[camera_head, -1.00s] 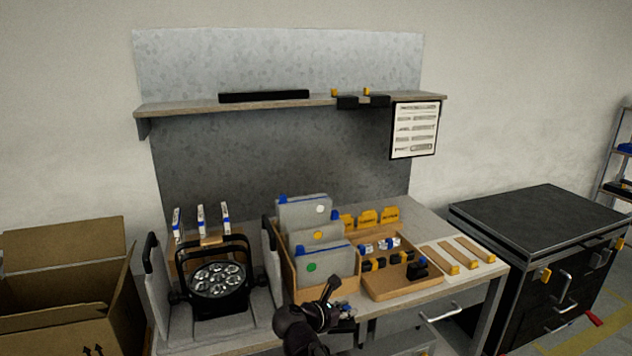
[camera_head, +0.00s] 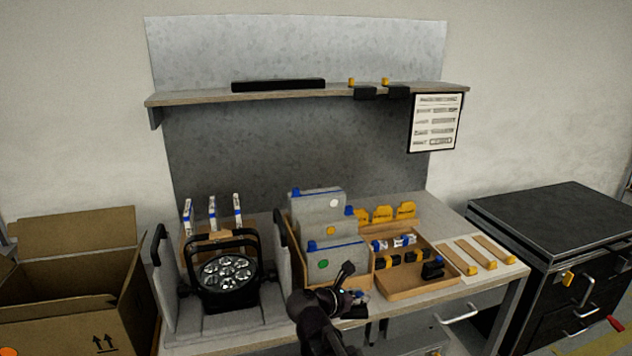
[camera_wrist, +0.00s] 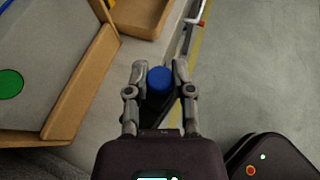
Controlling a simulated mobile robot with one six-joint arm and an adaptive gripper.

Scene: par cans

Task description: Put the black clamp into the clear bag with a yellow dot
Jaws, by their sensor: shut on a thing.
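The clear bag with a yellow dot (camera_head: 340,229) stands upright between a white-dot bag (camera_head: 318,203) behind and a green-dot bag (camera_head: 345,258) in front, so its lower part is hidden. All three have blue-edged tops and stand in a wooden box. My gripper (camera_head: 355,296) is in front of this box, near the bench's front edge. In the wrist view my gripper (camera_wrist: 160,82) is shut on the black clamp, whose round blue end (camera_wrist: 159,80) shows between the fingers.
A wooden tray (camera_head: 405,292) of small black, yellow and blue parts lies right of the box. A par can (camera_head: 228,272) stands at left. The box wall (camera_wrist: 85,85) and green dot (camera_wrist: 10,83) are left of my fingers.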

